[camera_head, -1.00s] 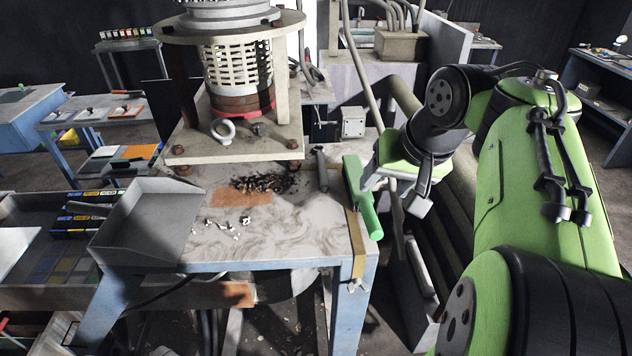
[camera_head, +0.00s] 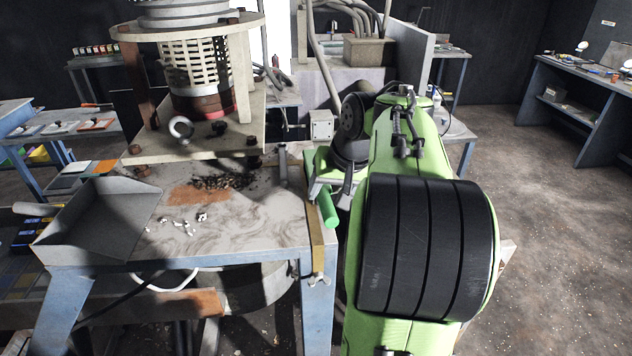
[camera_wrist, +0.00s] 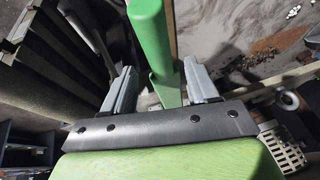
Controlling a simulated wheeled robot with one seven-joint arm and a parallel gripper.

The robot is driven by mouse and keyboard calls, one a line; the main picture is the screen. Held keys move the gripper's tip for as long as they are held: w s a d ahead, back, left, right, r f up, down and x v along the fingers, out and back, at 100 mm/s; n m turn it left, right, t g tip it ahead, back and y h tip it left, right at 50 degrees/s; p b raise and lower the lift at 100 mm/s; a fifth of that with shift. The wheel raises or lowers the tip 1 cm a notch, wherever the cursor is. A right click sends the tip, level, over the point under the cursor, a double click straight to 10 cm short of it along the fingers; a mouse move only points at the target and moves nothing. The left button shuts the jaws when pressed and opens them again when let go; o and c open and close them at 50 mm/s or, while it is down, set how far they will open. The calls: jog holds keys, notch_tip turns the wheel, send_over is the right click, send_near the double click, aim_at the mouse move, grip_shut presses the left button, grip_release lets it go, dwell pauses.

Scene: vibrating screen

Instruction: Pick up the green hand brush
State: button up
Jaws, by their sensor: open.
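The green hand brush (camera_head: 328,208) lies at the right edge of the worktable (camera_head: 240,225), its handle toward the front. Its far part is partly hidden by my gripper and arm in the head view. In the wrist view the brush's handle (camera_wrist: 148,35) runs down between the two grey fingers of my gripper (camera_wrist: 158,82). The fingers stand apart on either side of the green piece. I cannot tell whether either finger touches it.
A vibrating screen machine (camera_head: 200,80) stands at the back of the worktable. A grey metal scoop tray (camera_head: 105,215) sits at its left. Dark and white debris (camera_head: 222,181) lies on the tabletop. A wing-nut clamp strip (camera_head: 316,240) runs along the right edge. Open floor (camera_head: 560,200) lies to the right.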

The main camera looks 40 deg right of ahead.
aim_at(327, 196)
jog(key=x, duration=0.3)
jog(key=shift+a+f+b, duration=0.15)
jog(key=shift+f+b, duration=0.2)
jog(key=shift+b, duration=0.05)
jog(key=shift+w+f, duration=0.2)
jog(key=shift+f, duration=0.1)
jog(key=shift+r, duration=0.1)
jog(key=shift+c, duration=0.8)
jog(key=c, duration=0.8)
notch_tip(327, 196, up, 10)
jog(key=p, duration=0.4)
jog(key=shift+r+p, duration=0.15)
jog(key=shift+p, duration=0.25)
jog(key=shift+c, duration=0.3)
